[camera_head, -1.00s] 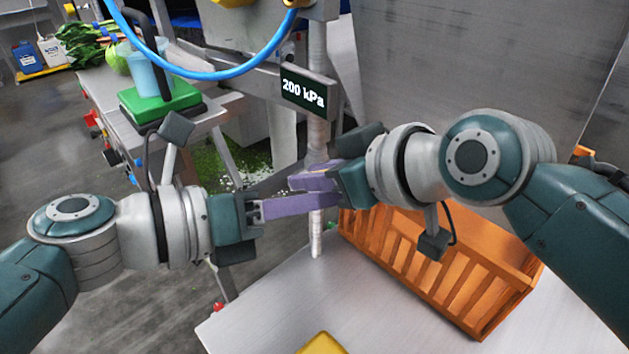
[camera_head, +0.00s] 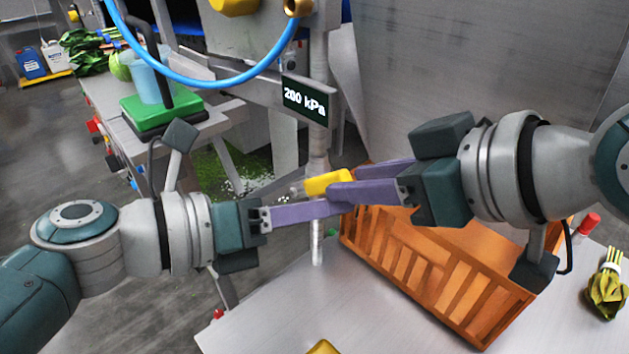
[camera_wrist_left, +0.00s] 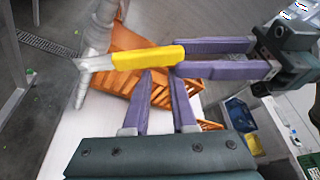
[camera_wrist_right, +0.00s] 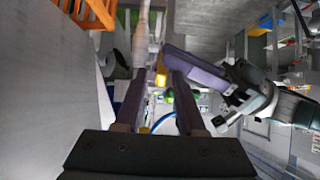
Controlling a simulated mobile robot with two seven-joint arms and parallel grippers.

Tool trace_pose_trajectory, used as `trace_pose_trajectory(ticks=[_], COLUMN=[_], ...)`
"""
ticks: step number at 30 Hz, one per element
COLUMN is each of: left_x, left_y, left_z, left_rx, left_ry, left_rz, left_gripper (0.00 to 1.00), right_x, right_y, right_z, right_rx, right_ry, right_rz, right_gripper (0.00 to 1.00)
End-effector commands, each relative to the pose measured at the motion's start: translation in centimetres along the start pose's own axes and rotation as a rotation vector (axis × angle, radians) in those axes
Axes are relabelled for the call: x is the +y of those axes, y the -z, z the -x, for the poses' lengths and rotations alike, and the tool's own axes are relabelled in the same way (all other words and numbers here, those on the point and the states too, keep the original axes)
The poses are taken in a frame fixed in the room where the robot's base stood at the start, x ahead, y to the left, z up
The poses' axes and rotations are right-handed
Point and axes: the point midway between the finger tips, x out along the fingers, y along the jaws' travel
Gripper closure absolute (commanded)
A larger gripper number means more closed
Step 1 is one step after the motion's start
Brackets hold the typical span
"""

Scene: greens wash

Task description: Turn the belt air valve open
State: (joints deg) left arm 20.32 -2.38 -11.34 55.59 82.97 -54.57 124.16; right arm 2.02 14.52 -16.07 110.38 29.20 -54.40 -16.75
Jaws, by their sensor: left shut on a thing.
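The belt air valve's yellow handle (camera_head: 326,183) lies crosswise to a thin vertical pipe (camera_head: 317,235), with its metal lever end at the pipe in the left wrist view. My left gripper (camera_head: 345,202) is shut on the yellow handle (camera_wrist_left: 148,57); its fingertips meet the handle's underside in the left wrist view, and the exact contact is hard to see. My right gripper (camera_head: 345,187) is open, its two purple fingers at the handle's free end and close against the left fingertips. The handle's end (camera_wrist_right: 161,79) shows between the right fingers in the right wrist view.
A display (camera_head: 304,99) reading about 200 kPa is on the pipe above. An orange crate (camera_head: 400,255) stands on the metal table (camera_head: 270,310) just behind the grippers. A blue hose (camera_head: 205,75) loops overhead. Bundled greens (camera_head: 606,290) lie at the right.

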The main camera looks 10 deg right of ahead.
Motion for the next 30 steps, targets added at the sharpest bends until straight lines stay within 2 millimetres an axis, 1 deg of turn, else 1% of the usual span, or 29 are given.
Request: trace_pose_trajectory(ticks=[1,2,5,6,8,9,12,15,18,21,30], left_x=[0.6,0.6,0.6,0.6,0.6,0.6,0.6,0.5,0.4,0.4,0.2], left_y=[-1.3,-1.3,-1.3,-1.3,-1.3,-1.3,-1.2,-1.0,-0.9,-0.9,-1.2], left_z=[0.3,0.3,0.4,0.4,0.4,0.4,0.4,0.3,0.2,0.2,0.3], left_rx=[-0.032,-0.032,-0.033,-0.033,-0.033,-0.032,-0.030,-0.026,-0.023,-0.021,-0.019], left_ry=[-0.020,-0.019,-0.019,-0.019,-0.020,-0.020,-0.020,-0.017,-0.015,-0.010,0.011], left_rz=[-0.002,-0.002,-0.001,0.000,0.001,0.001,0.002,0.001,0.002,0.012,0.064], left_gripper=[1.00,1.00,1.00,1.00,1.00,1.00,1.00,1.00,1.00,1.00,1.00], right_x=[-0.8,-1.1,-2.2,-2.5,-2.9,-3.1,-3.5,-3.8,-3.9,-3.9,-3.9], right_y=[-2.3,-3.1,-6.6,-8.2,-10.5,-11.9,-14.9,-16.7,-17.8,-18.1,-17.9], right_z=[0.4,0.8,2.8,3.9,5.7,7.0,10.4,13.1,14.8,15.6,15.6], right_rx=[-0.066,-0.090,-0.201,-0.254,-0.334,-0.386,-0.501,-0.583,-0.633,-0.652,-0.649], right_ry=[0.008,0.004,-0.025,-0.046,-0.081,-0.107,-0.176,-0.236,-0.274,-0.291,-0.291], right_rz=[-0.013,-0.023,-0.072,-0.097,-0.138,-0.167,-0.238,-0.295,-0.331,-0.346,-0.348], right_gripper=[0.53,0.53,0.53,0.53,0.53,0.53,0.53,0.53,0.53,0.53,0.53])
